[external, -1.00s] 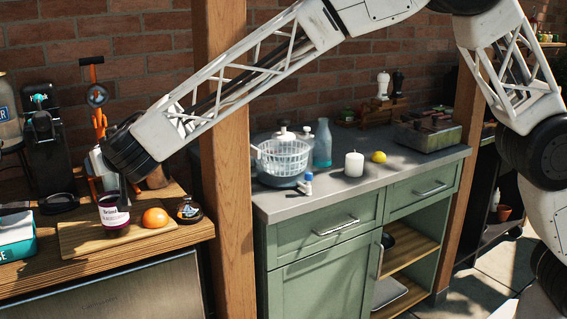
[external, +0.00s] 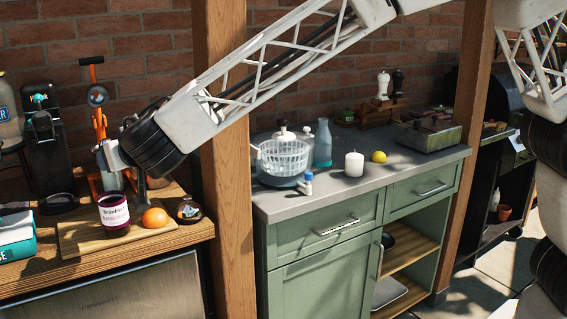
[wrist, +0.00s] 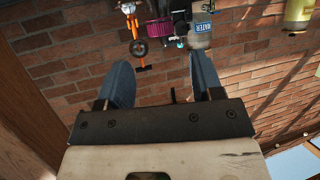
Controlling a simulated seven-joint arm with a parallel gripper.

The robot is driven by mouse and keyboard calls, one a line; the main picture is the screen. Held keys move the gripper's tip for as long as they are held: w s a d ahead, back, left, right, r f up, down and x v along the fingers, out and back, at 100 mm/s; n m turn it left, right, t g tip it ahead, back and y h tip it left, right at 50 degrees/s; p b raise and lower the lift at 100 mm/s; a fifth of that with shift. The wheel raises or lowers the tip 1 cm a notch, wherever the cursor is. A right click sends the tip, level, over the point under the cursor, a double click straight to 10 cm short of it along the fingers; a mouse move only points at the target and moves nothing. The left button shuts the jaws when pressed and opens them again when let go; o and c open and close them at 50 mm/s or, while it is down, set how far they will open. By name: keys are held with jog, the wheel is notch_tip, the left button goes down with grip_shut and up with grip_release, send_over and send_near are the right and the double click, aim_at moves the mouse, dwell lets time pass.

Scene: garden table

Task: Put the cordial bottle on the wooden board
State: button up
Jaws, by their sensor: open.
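The wooden board (external: 72,238) lies on the left wooden counter.
A small dark round bottle (external: 189,210) stands at the board's right end. A teal and white box (external: 15,238) is at the far left. A wooden post (external: 228,180) rises close to my arm. The grey counter on the right holds a white basket (external: 282,157) and a candle (external: 354,164).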

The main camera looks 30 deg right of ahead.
jog(key=shift+v, duration=1.2)
